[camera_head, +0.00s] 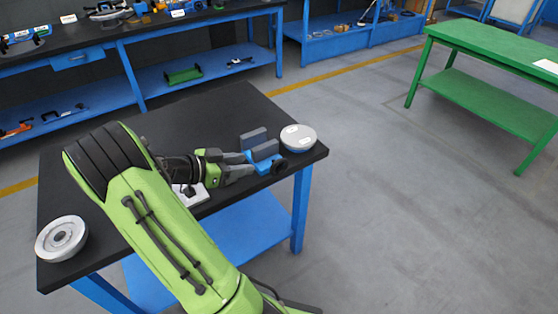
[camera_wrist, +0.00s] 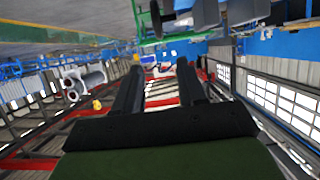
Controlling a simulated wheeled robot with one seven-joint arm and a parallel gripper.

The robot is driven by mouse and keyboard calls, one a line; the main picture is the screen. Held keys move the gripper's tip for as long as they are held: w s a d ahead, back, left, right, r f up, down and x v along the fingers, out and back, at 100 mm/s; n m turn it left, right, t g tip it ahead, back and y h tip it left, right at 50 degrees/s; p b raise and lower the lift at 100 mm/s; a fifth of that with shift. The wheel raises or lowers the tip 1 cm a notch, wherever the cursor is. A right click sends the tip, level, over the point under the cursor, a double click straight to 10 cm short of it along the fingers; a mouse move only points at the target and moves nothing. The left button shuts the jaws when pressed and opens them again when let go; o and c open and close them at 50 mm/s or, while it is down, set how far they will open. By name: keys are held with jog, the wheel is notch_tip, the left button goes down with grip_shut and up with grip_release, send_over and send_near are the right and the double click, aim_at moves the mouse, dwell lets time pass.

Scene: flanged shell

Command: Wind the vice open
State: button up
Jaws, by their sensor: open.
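The vice (camera_head: 262,165) stands near the right end of the black-topped table, with a blue body and two upright grey jaw blocks set apart by a gap. A dark round part, seemingly its handle (camera_head: 279,165), is at its right front side. My gripper (camera_head: 246,164) is just left of the vice, its two grey fingers spread and pointing right towards it. I cannot tell whether a fingertip touches the vice. In the wrist view, the fingers (camera_wrist: 160,68) are apart with nothing between them. Blue and grey blocks, probably the vice (camera_wrist: 197,14), show at the top edge.
A round grey lidded part (camera_head: 298,139) stands right of the vice. A flanged grey ring part (camera_head: 62,239) is at the table's left front corner. A pale plate (camera_head: 194,196) lies partly hidden under my arm. The black table's (camera_head: 215,107) back middle is clear.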

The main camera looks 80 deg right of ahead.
aim_at(278, 160)
jog(key=b+x, duration=0.2)
jog(key=x, duration=1.1)
jog(key=shift+d+f, duration=0.15)
jog(key=shift+c, duration=0.4)
grip_shut()
